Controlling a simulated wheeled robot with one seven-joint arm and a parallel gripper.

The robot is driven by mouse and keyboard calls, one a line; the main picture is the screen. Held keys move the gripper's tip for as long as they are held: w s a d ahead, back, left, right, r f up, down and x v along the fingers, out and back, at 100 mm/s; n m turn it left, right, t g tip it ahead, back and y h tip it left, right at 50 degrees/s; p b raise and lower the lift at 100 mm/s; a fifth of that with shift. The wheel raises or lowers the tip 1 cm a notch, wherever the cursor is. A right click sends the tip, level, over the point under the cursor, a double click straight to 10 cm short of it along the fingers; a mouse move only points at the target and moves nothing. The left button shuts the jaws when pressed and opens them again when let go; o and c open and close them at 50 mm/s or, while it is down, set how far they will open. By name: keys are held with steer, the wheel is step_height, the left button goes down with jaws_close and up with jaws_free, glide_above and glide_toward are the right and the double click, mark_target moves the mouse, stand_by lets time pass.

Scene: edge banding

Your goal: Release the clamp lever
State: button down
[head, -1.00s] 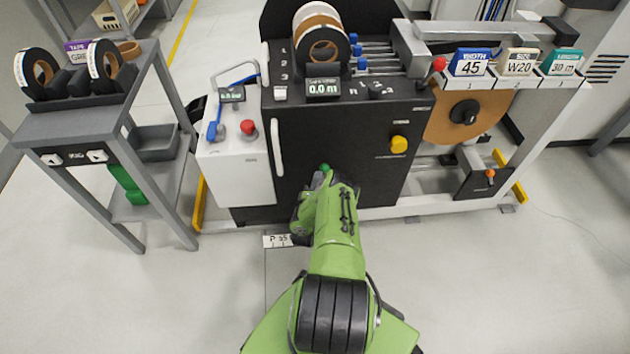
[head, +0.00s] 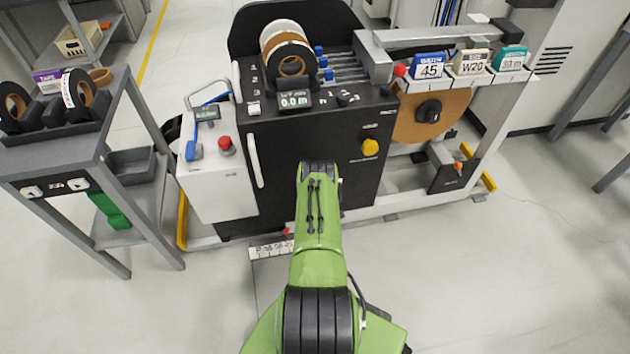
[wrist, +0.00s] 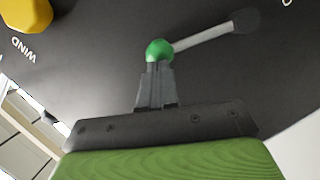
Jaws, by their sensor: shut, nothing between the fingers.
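The clamp lever (wrist: 203,40) shows in the wrist view as a pale rod with a green ball knob (wrist: 159,47) at one end and a dark round pivot (wrist: 246,20) at the other. It sits on the black machine front (head: 300,138). My gripper (wrist: 156,67) is shut, its fingertips right at the green knob; the fingers are together with nothing between them. I cannot tell whether the tips touch the knob. In the head view my arm hides the gripper and the lever.
A yellow knob (head: 370,147) sits on the machine front, right of my arm; it also shows at the wrist view's upper left (wrist: 28,14). A white cabinet (head: 215,185) is on the machine's left. A grey shelf rack (head: 92,150) stands farther left. The near floor is open.

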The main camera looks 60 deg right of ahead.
steer(key=shift+s+d+f+b, duration=0.1)
steer(key=shift+s+d+b, duration=0.2)
steer(key=shift+s+d, duration=0.2)
stand_by(0.4)
